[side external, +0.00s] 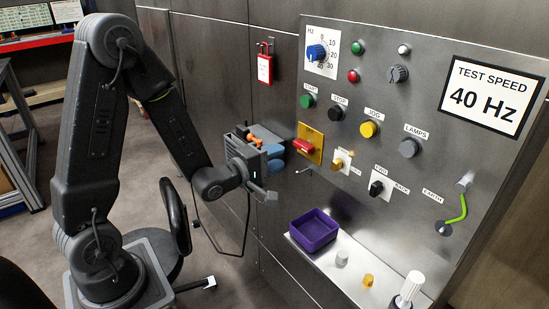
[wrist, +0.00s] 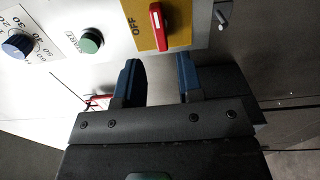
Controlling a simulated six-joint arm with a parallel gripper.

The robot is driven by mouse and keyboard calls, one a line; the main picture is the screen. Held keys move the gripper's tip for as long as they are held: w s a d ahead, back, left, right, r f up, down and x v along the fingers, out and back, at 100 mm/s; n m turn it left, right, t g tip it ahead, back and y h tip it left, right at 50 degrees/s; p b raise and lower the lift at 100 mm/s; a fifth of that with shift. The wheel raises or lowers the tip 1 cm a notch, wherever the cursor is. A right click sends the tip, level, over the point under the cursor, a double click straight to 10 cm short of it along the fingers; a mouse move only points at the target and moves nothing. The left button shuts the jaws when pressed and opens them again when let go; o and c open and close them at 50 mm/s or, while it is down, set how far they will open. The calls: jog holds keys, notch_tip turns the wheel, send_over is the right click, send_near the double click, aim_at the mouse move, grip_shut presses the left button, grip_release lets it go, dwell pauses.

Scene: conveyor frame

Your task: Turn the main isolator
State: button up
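The main isolator is a red rotary handle (side external: 304,147) on a yellow plate (side external: 316,133) on the metal panel. In the wrist view the red handle (wrist: 157,27) stands at top centre, and the word OFF shows beside it on the yellow plate (wrist: 183,38). My gripper (side external: 279,158) is just left of the isolator in the side view. In the wrist view my gripper (wrist: 158,68) has its two blue fingers apart with nothing between them. The handle lies beyond the fingertips, roughly in line with the gap, and appears untouched.
A green START button (side external: 307,101), black STOP button (side external: 335,114) and yellow JOG button (side external: 369,129) sit above. A yellow key-like part (side external: 343,161) and black selector (side external: 376,188) are lower right. A purple tray (side external: 314,231) stands on the shelf below. A red padlock-like tag (side external: 265,69) hangs left.

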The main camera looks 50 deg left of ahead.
aim_at(300, 147)
jog(key=w, duration=0.7)
jog(key=shift+w, duration=0.3)
jog(key=c, duration=0.6)
jog(key=shift+o, duration=0.2)
jog(key=n, duration=0.6)
jog(key=shift+n, duration=0.3)
jog(key=n, duration=0.4)
jog(key=shift+n, duration=0.3)
jog(key=n, duration=0.3)
jog(key=o, duration=0.4)
jog(key=shift+o, duration=0.2)
jog(key=m, duration=0.3)
jog(key=c, duration=0.4)
jog(key=n, duration=0.3)
jog(key=o, duration=0.4)
jog(key=m, duration=0.2)
jog(key=shift+m, duration=0.4)
jog(key=c, duration=0.4)
jog(key=n, duration=0.3)
jog(key=o, duration=0.4)
